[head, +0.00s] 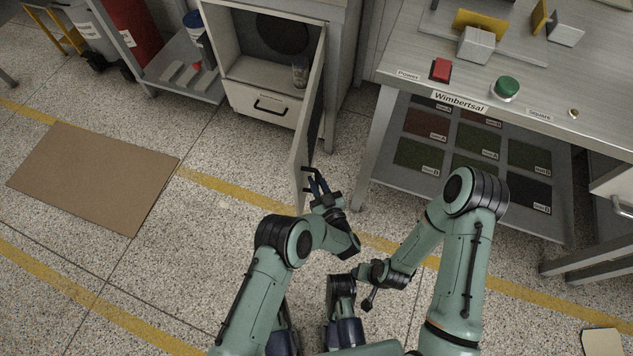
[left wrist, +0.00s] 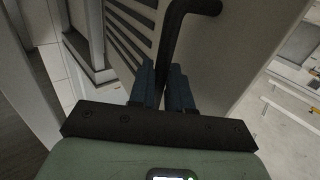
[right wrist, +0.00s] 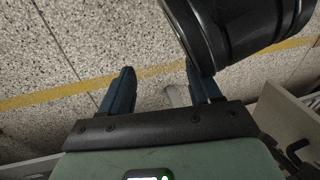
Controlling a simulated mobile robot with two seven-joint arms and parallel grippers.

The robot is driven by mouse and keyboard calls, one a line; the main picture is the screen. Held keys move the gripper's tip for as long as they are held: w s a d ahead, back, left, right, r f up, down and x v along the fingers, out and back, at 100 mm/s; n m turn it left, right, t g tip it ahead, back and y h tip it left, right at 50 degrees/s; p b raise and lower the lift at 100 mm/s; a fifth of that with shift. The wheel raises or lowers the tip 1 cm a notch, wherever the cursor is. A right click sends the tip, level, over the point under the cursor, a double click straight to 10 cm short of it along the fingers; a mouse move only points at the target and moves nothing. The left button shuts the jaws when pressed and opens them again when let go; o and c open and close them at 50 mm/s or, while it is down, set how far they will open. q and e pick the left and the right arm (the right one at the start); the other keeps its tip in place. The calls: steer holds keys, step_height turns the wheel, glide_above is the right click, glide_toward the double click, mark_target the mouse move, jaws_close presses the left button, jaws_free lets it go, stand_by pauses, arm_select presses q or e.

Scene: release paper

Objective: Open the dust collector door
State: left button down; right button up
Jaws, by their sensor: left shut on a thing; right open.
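The dust collector door (head: 309,125) is swung wide open on the right side of the cabinet (head: 223,42). Its black handle (head: 308,171) is near the door's front edge. My left gripper (head: 316,180) is at the handle. In the left wrist view the blue fingers (left wrist: 165,88) close around the black handle bar (left wrist: 183,30), beside the door's slotted panel (left wrist: 218,45). My right gripper (right wrist: 160,90) is open and empty over the floor; in the head view it is low, near my base, and its fingers are hard to make out.
Inside the cabinet are a dark round opening (head: 282,34) and a small jar (head: 300,72). A drawer (head: 262,103) is below. A workbench (head: 395,75) with red (head: 441,69) and green (head: 506,88) buttons stands right. A brown board (head: 95,178) lies on the floor at left.

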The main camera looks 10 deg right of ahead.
arm_select(q)
steer(key=shift+w+r, duration=0.25)
steer(key=shift+w, duration=0.15)
steer(key=c, duration=1.2)
jaws_free()
steer(key=shift+f, duration=0.2)
arm_select(e)
steer(key=shift+w, duration=0.15)
arm_select(q)
steer(key=shift+r, duration=0.15)
